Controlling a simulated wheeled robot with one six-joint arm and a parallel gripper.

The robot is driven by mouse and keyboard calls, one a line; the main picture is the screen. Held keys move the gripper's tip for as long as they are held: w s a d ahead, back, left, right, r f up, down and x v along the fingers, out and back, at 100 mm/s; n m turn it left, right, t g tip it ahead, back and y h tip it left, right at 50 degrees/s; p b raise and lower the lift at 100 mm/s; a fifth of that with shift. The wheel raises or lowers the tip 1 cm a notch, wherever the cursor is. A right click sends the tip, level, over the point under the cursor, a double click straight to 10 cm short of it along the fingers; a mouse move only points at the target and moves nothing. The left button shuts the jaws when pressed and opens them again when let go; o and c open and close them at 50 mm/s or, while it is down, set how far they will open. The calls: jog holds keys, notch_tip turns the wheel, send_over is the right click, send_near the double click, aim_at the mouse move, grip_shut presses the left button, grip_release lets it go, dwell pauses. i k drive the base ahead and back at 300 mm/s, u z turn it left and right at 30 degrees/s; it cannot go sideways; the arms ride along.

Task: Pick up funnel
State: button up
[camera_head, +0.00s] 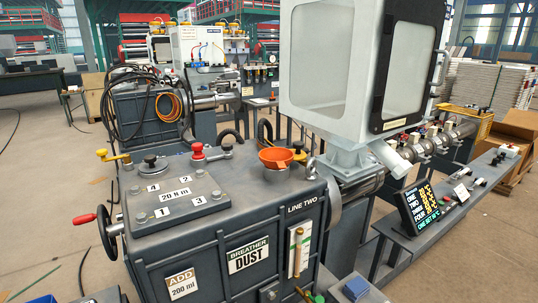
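An orange funnel (275,156) sits upright, wide mouth up, on the top of the dark grey machine housing (225,215), near its back right. Its spout is hidden, so I cannot tell whether it stands in an opening. My gripper does not show in this view.
A large pale hopper (345,70) rises behind on the right. A handwheel (108,232) juts out at left.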

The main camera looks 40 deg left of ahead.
aim_at(273, 157)
jog(key=u, duration=0.5)
jog(key=i, duration=0.75)
jog(key=u, duration=0.7)
